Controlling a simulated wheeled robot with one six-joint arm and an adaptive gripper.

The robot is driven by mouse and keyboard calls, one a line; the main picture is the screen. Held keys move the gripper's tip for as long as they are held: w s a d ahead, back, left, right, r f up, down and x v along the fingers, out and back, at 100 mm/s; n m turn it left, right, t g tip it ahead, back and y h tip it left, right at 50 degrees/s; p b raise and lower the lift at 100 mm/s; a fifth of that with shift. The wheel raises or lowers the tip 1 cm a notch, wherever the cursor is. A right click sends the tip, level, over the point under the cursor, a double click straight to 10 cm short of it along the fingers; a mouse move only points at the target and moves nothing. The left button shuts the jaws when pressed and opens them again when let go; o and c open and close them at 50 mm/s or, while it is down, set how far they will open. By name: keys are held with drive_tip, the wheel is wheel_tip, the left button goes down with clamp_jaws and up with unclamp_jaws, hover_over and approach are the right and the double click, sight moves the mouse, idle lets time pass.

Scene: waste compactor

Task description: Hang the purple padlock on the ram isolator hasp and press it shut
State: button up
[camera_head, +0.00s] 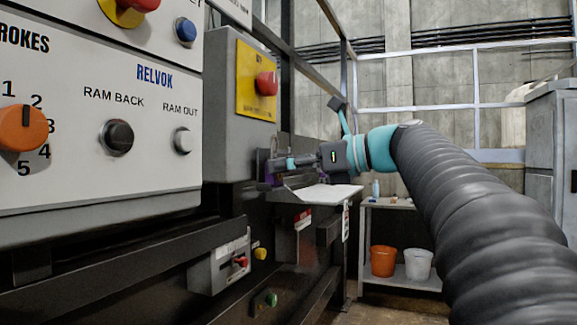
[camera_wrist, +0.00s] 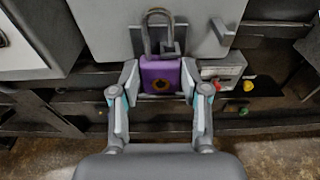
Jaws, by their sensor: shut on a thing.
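The purple padlock (camera_wrist: 161,74) is between the two fingers of my gripper (camera_wrist: 160,80) in the wrist view, its body pinched from both sides. Its grey shackle (camera_wrist: 150,32) points up, away from my gripper. A small grey metal part (camera_wrist: 171,47), perhaps the hasp, lies at the shackle's right leg; I cannot tell whether the shackle passes through it or is closed. In the head view my gripper (camera_head: 285,163) is under the grey isolator box (camera_head: 226,120) with its red knob (camera_head: 266,84) on a yellow plate. There the padlock (camera_head: 273,180) shows only as a purple sliver.
A pale ledge (camera_head: 325,194) lies just below my gripper. The control panel (camera_head: 100,130) stands at the left. A shelf with an orange bucket (camera_head: 383,261) and a white bucket (camera_head: 418,265) stands behind. A metal lever (camera_wrist: 222,32) is right of the padlock in the wrist view.

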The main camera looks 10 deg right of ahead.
drive_tip(key=shift+w+a, duration=0.2)
drive_tip(key=shift+a, duration=0.05)
drive_tip(key=shift+f, duration=0.2)
idle(0.6)
drive_tip(key=o, duration=1.1)
drive_tip(key=shift+c, duration=0.4)
drive_tip(key=shift+s+d, duration=0.1)
drive_tip(key=shift+d, duration=0.05)
drive_tip(key=v, duration=0.6)
drive_tip(key=shift+s+d, duration=0.2)
drive_tip(key=shift+d, duration=0.1)
drive_tip(key=shift+r, duration=0.1)
